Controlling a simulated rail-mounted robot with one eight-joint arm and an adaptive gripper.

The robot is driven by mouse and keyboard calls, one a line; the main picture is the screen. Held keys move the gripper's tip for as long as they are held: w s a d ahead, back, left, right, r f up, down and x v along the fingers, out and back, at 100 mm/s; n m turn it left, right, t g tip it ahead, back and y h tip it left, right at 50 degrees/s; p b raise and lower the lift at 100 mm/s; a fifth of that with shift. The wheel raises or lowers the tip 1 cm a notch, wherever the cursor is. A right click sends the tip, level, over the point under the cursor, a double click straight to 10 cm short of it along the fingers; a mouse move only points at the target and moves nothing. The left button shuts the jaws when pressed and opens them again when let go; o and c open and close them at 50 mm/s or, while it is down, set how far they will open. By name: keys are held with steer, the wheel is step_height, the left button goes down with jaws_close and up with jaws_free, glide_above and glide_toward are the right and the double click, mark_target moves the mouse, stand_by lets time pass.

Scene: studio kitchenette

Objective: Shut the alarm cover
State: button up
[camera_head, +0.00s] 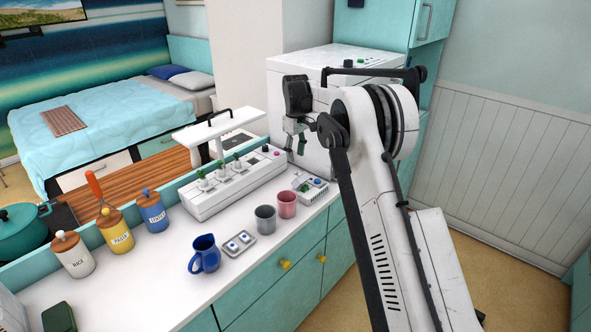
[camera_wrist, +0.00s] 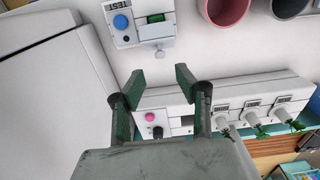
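A small white unit (camera_head: 312,189) lies on the counter by the white appliance. In the wrist view this unit (camera_wrist: 142,38) has a blue button beside the word TEST, a green part and a pale tab at its near edge. It looks like the alarm, but no label says so, and I cannot tell whether the tab belongs to its cover or how far that stands open. My gripper (camera_wrist: 160,80) is open and empty, its fingers apart just below the unit in the picture. In the head view my gripper (camera_head: 296,137) hangs above the counter, near the appliance's front.
Grey (camera_head: 265,218) and pink (camera_head: 287,204) cups stand beside the small unit. A blue jug (camera_head: 205,255) is further left. The white appliance (camera_head: 295,85) stands behind.

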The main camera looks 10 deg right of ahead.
mark_target(298, 178)
step_height(298, 178, down, 7)
stand_by(0.3)
jaws_close()
